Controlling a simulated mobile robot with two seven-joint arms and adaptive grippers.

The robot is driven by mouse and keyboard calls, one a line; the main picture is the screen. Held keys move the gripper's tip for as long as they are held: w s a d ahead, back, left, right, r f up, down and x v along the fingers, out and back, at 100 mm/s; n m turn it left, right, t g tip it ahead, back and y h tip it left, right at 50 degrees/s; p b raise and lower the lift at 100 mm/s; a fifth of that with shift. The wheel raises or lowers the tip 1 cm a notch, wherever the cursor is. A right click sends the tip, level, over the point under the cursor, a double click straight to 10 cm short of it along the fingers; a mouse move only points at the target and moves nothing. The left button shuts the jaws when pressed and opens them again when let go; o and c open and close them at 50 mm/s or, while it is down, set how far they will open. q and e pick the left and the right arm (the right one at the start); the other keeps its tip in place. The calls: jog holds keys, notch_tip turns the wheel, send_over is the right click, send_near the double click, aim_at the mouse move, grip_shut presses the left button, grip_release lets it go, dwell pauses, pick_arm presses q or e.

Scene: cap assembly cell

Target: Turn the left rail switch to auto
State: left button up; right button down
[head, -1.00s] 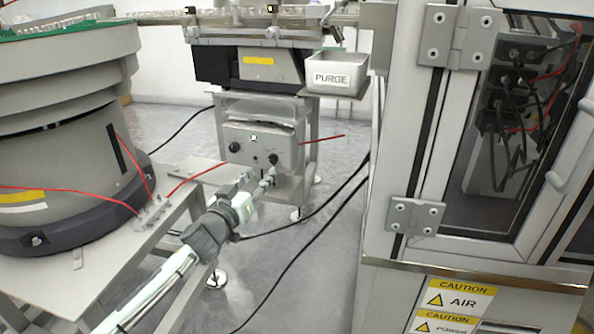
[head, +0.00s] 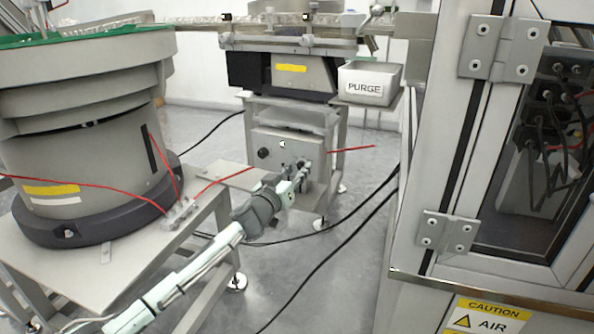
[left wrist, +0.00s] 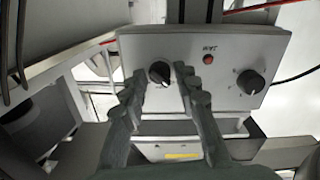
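A grey control box (head: 275,150) hangs under the rail stand in the head view. Its left dark knob (head: 263,153) is clear; my left gripper (head: 303,172) covers its right part. In the left wrist view, the box (left wrist: 215,50) shows two black knobs and a red button (left wrist: 208,59). One knob (left wrist: 159,72) lies between the two fingertips of my left gripper (left wrist: 161,78), which is open with small gaps at the sides. The other knob (left wrist: 250,82) is to the right, apart from the fingers. The small labels are unreadable. My right gripper is out of view.
A large bowl feeder (head: 85,130) on a table (head: 95,275) stands left of my arm. A PURGE bin (head: 370,83) is above and right of the box. A cabinet (head: 425,175) closes off the right. Black cables cross the floor.

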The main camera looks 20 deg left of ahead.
pick_arm(q)
grip_shut()
